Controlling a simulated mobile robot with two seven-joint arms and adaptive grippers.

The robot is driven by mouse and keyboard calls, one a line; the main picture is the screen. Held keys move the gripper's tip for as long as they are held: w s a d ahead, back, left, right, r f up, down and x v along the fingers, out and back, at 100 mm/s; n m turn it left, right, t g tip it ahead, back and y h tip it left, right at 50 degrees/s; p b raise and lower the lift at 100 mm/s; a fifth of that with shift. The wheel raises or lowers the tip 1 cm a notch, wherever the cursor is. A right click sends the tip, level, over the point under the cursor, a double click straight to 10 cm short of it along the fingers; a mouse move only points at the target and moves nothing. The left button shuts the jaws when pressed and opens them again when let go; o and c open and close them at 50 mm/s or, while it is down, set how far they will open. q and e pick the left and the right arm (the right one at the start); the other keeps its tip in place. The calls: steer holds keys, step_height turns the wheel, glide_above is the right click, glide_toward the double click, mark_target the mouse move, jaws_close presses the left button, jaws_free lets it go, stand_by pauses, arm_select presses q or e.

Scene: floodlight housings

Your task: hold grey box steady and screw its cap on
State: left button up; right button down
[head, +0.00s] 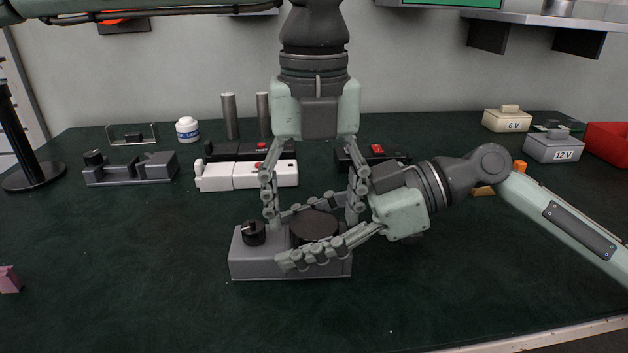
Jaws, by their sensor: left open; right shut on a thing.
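The grey box (255,265) sits on the dark green table in front of me, with a small black knob (253,234) on its left end. A dark round cap (314,224) lies flat on its top, towards the right; whether it is threaded on cannot be told. My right gripper (285,236) comes in from the right and is shut on the box, one finger along the front and one behind. My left gripper (311,222) points straight down from above and is open, its fingers on either side of the cap. The fingers partly hide the box's right end.
Behind stand a grey housing (130,170), a white housing (246,177), a white jar (187,130) and two metal cylinders (230,116). The 6V box (507,121), 12V box (553,150) and red bin (608,143) are at the right. The front left table is mostly clear.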

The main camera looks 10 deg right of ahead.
arm_select(q)
steer(key=shift+f, duration=0.25)
steer(key=c, duration=1.2)
steer(key=m, duration=0.6)
steer(key=shift+m, duration=0.3)
steer(key=o, duration=1.3)
steer(key=shift+r, duration=0.1)
